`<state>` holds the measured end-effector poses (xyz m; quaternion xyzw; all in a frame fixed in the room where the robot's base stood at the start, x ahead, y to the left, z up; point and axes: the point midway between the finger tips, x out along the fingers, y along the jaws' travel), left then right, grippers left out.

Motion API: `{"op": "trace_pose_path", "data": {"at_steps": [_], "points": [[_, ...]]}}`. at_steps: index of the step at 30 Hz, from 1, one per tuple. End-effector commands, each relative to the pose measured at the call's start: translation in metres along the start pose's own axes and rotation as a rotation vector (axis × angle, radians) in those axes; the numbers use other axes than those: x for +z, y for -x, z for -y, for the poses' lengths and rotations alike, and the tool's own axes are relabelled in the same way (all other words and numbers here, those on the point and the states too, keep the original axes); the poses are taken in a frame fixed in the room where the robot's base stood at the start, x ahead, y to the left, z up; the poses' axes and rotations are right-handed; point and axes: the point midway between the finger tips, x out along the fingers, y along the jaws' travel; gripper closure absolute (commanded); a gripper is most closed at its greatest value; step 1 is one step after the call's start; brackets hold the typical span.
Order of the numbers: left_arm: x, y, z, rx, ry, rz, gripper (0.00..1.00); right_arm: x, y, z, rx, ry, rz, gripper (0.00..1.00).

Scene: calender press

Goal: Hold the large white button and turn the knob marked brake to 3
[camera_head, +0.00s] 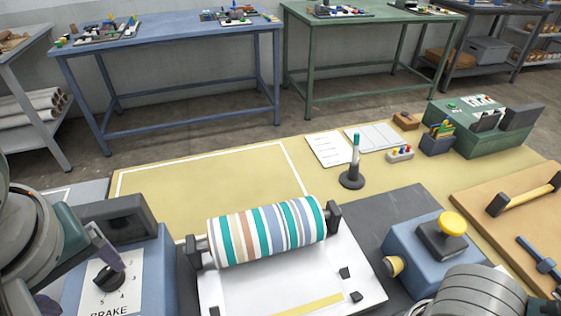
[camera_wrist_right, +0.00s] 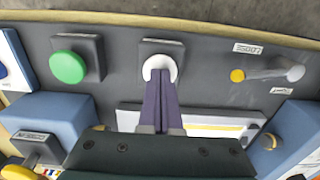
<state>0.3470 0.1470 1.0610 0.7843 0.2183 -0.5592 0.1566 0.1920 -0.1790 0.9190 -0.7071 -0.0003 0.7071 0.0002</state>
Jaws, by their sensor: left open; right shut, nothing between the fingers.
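The brake knob (camera_head: 107,279) is black, on a white dial plate lettered BRAKE on a blue box at the lower left of the head view. Some dial numbers show, but I cannot tell which one the knob points at. My left gripper (camera_head: 108,252) is open just above the knob, its fingers partly hidden. The white round button (camera_wrist_right: 159,66) sits on a dark square base in the right wrist view. My right gripper (camera_wrist_right: 163,80) is shut and empty, its fingertips over the button's lower part. They appear to touch it; I cannot tell whether it is pressed in.
A green button (camera_wrist_right: 68,67) is left of the white one. A striped roller (camera_head: 267,231) lies across the white press bed in the middle. A yellow button (camera_head: 453,223) tops a blue box at right. A stand with a teal-tipped rod (camera_head: 352,178) rises behind the roller.

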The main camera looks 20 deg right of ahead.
Motion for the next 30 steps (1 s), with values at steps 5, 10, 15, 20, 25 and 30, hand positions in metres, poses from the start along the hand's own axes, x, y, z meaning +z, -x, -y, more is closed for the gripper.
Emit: {"op": "trace_pose_path", "data": {"at_steps": [5, 10, 15, 20, 25, 30], "points": [[-0.026, 0.002, -0.017, -0.044, 0.111, -0.048, 0.19, 0.001, -0.003, -0.003, 0.007, -0.001, 0.001, 1.00], [-0.033, -0.004, -0.020, -0.059, 0.144, -0.063, 0.19, 0.001, -0.003, -0.003, 0.007, -0.001, 0.001, 1.00], [-0.034, -0.028, -0.018, -0.060, 0.144, -0.060, 0.19, 0.001, -0.003, -0.003, 0.007, 0.000, 0.002, 1.00], [-0.036, -0.055, -0.016, -0.059, 0.143, -0.061, 0.19, 0.001, -0.003, -0.003, 0.008, 0.000, 0.002, 1.00], [-0.037, -0.078, -0.015, -0.058, 0.143, -0.061, 0.19, 0.001, -0.003, -0.003, 0.008, 0.000, 0.002, 1.00], [-0.038, -0.097, -0.015, -0.056, 0.144, -0.061, 0.19, 0.001, -0.003, -0.003, 0.008, 0.000, 0.002, 1.00]]}}
